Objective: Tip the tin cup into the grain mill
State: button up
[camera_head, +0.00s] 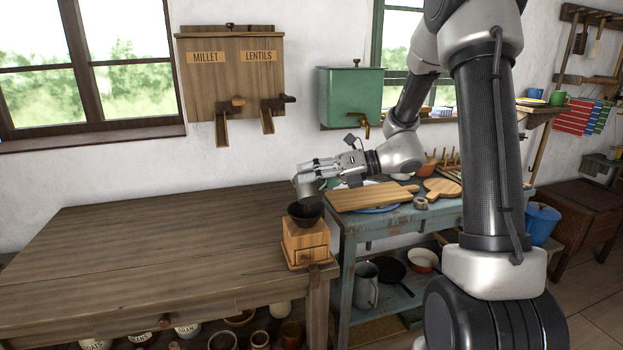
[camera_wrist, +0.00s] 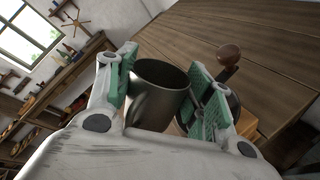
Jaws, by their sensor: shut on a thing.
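The tin cup (camera_wrist: 157,92) is grey metal and sits between the green-padded fingers of my gripper (camera_wrist: 165,95) in the wrist view. In the head view my gripper (camera_head: 318,172) holds the cup (camera_head: 306,187) above the grain mill (camera_head: 304,240). The cup looks tilted there, and its contents cannot be seen. The mill is a wooden box with a dark bowl-shaped hopper (camera_head: 305,214) on top, at the right end of the brown table. In the wrist view the mill's crank knob (camera_wrist: 229,55) shows right of the cup, and the fingers hide most of the mill.
The brown table (camera_head: 150,250) is bare left of the mill. A blue side table right of it bears a cutting board (camera_head: 373,195). A wooden millet and lentils dispenser (camera_head: 232,75) and a green tank (camera_head: 350,97) hang on the wall behind.

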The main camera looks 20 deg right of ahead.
dwell(0.4)
jog(key=shift+w+f+m+g, duration=0.25)
jog(key=shift+m+g, duration=0.15)
jog(key=shift+m, duration=0.3)
dwell(0.4)
jog(key=shift+w+f+m+g, duration=0.2)
jog(key=shift+f+m+g, duration=0.15)
jog(key=shift+m, duration=0.35)
dwell(0.5)
jog(key=shift+w+m+g, duration=0.25)
jog(key=shift+m+g, duration=0.2)
jog(key=shift+m, duration=0.05)
jog(key=shift+w+m, duration=0.1)
jog(key=shift+m, duration=0.3)
jog(key=shift+w+d+m+g, duration=0.1)
jog(key=shift+w+m+g, duration=0.15)
jog(key=shift+m+g, duration=0.3)
